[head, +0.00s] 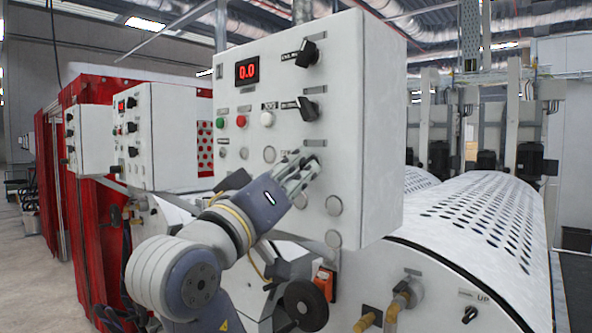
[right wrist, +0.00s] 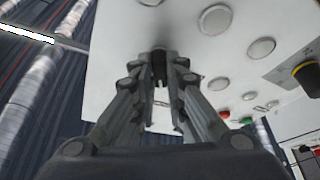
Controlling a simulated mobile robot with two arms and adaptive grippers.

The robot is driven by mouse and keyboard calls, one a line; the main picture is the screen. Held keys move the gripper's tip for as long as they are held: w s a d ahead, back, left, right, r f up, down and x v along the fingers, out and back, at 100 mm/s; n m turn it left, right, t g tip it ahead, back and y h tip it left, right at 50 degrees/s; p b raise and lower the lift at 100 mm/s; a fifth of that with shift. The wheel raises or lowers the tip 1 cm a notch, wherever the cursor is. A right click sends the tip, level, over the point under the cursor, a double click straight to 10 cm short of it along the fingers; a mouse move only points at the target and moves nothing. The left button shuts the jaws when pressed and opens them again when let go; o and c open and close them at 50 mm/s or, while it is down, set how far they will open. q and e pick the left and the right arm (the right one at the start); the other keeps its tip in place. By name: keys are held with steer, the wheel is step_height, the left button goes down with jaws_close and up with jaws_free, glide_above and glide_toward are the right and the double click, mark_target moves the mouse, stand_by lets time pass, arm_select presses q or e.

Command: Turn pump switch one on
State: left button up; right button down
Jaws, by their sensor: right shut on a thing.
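A white control box (head: 360,130) fills the middle of the head view, with a red "0.0" display (head: 247,71), several buttons and black rotary switches. The top switch (head: 306,54) and the middle switch (head: 307,107) show clearly. My right gripper (head: 306,163) is at the panel below the middle switch. In the right wrist view its fingers (right wrist: 160,68) are shut on a small dark knob (right wrist: 160,66), mostly hidden between the fingertips. The labels are too small to read, so I cannot tell which switch is pump one. My left gripper is not in view.
Green (head: 221,123) and white (head: 267,118) buttons sit left of the switches. A perforated white roller cover (head: 480,215) lies to the right. Two more control boxes stand at the left (head: 165,130), before red panels. Hoses and a black handwheel (head: 305,306) are below.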

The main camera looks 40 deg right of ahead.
steer(key=shift+f+b, duration=0.2)
steer(key=shift+b, duration=0.25)
steer(key=m+g+b, duration=0.1)
steer(key=m+b, duration=0.2)
steer(key=m+g+h+b, duration=0.1)
steer(key=m+g+b, duration=0.1)
steer(key=m+b, duration=0.1)
steer(key=m+g+b, duration=0.1)
steer(key=m+b, duration=0.1)
steer(key=b, duration=0.1)
steer(key=shift+w+f+m+h, duration=0.15)
steer(key=shift+w+m+h, duration=0.1)
steer(key=shift+m+h, duration=0.15)
steer(key=m+g+b, duration=0.1)
steer(key=m, duration=0.1)
steer(key=m+g, duration=0.1)
steer(key=m, duration=0.1)
steer(key=shift+r+g+b, duration=0.2)
steer(key=shift+g+b, duration=0.2)
steer(key=shift+w+r+m+g+y, duration=0.1)
steer(key=shift+m+g+y, duration=0.15)
steer(key=shift+m+g, duration=0.6)
steer(key=shift+w+r+m+g+y, duration=0.1)
steer(key=shift+m+g+y, duration=0.15)
steer(key=shift+m, duration=1.2)
steer(key=c, duration=1.6)
jaws_free()
steer(key=shift+a, duration=0.1)
steer(key=v, duration=1.2)
